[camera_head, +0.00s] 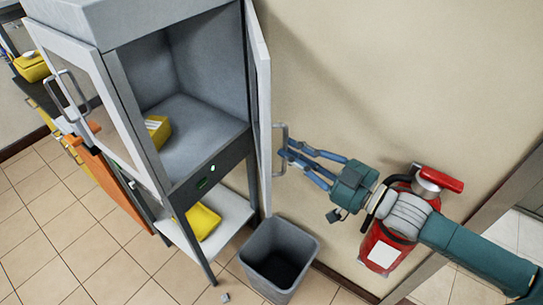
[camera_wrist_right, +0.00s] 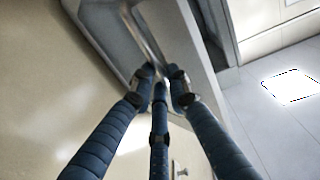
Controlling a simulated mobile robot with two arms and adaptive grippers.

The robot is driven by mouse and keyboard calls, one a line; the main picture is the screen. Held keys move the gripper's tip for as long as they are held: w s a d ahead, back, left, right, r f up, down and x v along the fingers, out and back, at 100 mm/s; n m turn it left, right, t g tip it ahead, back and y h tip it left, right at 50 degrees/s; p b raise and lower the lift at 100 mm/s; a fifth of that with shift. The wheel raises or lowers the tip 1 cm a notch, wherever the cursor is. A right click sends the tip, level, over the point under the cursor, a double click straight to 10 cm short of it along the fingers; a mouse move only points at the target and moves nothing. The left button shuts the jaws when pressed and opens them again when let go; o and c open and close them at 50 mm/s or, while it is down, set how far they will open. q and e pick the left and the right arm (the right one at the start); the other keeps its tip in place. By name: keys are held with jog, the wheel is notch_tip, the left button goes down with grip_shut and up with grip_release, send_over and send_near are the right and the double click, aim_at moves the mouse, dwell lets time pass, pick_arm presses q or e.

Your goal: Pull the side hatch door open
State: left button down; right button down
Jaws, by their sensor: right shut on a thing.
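The side hatch door (camera_head: 262,100) is a light grey panel on the right of the grey cabinet (camera_head: 125,85). My right gripper (camera_head: 284,151) has blue fingers shut on this handle. In the wrist view the fingertips (camera_wrist_right: 161,84) meet around the lower end of the bar. My left gripper is not in view.
A red fire extinguisher (camera_head: 378,249) is on the wall beneath my right forearm. A grey bin (camera_head: 304,246) stands on the floor below the door. A yellow box (camera_head: 158,130) is inside the cabinet. A second door with a handle (camera_head: 68,98) is on the cabinet's left.

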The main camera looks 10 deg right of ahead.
jog(key=w+d+r, duration=0.1)
jog(key=w+d, duration=0.1)
jog(key=d, duration=0.4)
jog(key=c, duration=2)
grip_release()
jog(key=o, duration=0.3)
jog(key=shift+w+a+f, duration=0.45)
jog(key=shift+w, duration=0.3)
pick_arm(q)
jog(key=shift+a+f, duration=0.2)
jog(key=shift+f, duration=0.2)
pick_arm(e)
jog(key=shift+o, duration=0.2)
jog(key=v, duration=1.2)
jog(key=shift+s, duration=0.35)
